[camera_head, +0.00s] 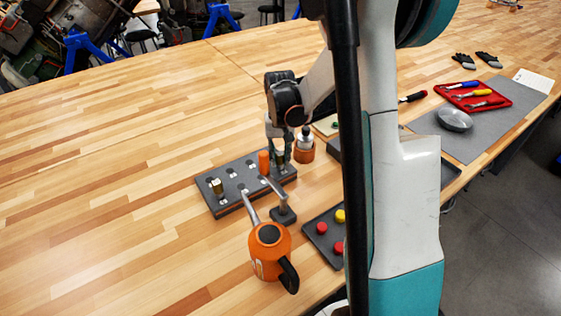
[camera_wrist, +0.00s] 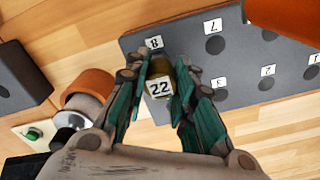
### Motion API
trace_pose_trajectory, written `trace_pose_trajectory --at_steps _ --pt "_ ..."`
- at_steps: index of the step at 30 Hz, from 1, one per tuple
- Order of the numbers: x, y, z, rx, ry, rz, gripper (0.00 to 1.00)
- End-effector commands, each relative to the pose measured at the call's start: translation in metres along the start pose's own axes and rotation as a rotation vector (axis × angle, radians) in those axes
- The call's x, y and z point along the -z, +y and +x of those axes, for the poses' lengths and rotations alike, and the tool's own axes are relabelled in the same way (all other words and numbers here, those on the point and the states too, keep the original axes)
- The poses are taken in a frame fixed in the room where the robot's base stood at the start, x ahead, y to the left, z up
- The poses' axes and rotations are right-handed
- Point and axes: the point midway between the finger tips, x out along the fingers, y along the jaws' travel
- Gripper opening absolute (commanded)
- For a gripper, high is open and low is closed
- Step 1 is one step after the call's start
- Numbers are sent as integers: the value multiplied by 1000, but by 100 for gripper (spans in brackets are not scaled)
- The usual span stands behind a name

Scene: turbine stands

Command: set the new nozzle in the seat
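My gripper (camera_wrist: 162,85) has its green-padded fingers closed on both sides of a dark brass nozzle (camera_wrist: 158,68) with a white tag reading 22. In the wrist view the nozzle is at the edge of the grey seat block (camera_wrist: 195,62), beside the label 8. The hole there is hidden, and I cannot tell whether the nozzle is in it or above it. In the head view my gripper (camera_head: 277,148) points down at the far right end of the block (camera_head: 228,206). Another brass nozzle (camera_head: 217,186) stands at the block's left end.
An orange cylinder (camera_head: 263,162) stands on the block, close left of my gripper. An orange-and-steel piece (camera_head: 304,148) is close right. An orange oil can (camera_head: 269,252) and a dark tray with coloured caps (camera_head: 321,228) are in front. The table left is clear.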

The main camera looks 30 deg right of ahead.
Motion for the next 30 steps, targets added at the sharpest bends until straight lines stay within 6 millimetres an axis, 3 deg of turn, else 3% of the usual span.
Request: trace_pose_trajectory --at_steps 30 --pt "0 0 -14 0 0 0 0"
